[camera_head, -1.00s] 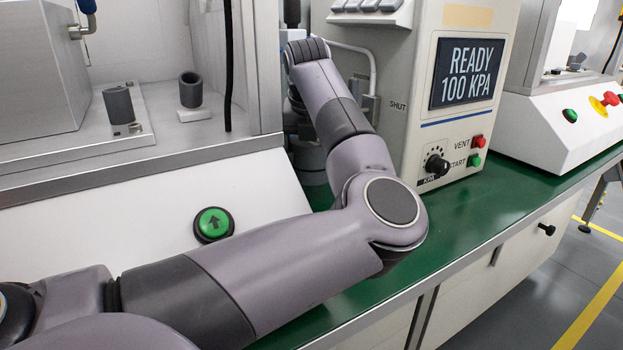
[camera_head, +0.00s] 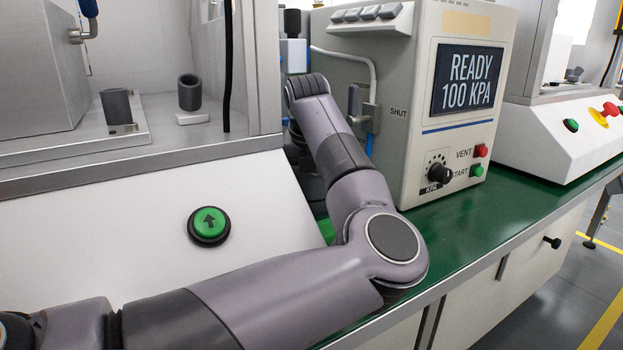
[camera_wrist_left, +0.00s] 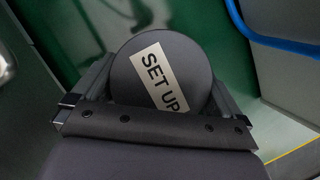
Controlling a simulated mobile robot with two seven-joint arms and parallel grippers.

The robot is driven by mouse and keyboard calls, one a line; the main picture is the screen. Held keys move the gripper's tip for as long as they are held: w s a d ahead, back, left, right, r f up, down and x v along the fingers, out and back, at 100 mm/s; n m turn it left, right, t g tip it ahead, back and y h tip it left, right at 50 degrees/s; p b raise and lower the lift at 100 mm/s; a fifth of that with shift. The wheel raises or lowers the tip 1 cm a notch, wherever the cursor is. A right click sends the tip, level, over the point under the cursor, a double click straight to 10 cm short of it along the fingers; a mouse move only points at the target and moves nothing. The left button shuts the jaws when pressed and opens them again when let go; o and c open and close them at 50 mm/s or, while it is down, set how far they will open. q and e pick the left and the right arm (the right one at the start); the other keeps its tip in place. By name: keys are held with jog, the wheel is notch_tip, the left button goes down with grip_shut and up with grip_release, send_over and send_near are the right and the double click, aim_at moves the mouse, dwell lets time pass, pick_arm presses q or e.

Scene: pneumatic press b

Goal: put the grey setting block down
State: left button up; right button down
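The grey setting block (camera_wrist_left: 192,62) shows in the left wrist view as a dark round face with a "SET UP" label. It sits between the two fingers of my left gripper (camera_wrist_left: 162,80), which close against its sides. Green surface shows beyond the block; I cannot tell whether the block touches it. In the head view my left arm comes in from the left and bends away behind its elbow; its gripper and the block are hidden there. My right gripper is in neither view.
A control box (camera_head: 407,135) reading "READY 100 KPA" stands close right of my forearm on the green bench (camera_head: 480,212). A white sloped panel with a green button (camera_head: 209,224) is on the left. A blue tube (camera_wrist_left: 270,42) crosses the wrist view. Bench right of the elbow is clear.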

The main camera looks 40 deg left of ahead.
pick_arm(q)
jog(key=shift+r, duration=0.3)
jog(key=p+v, duration=0.3)
jog(key=v, duration=0.9)
jog(key=shift+a, duration=0.1)
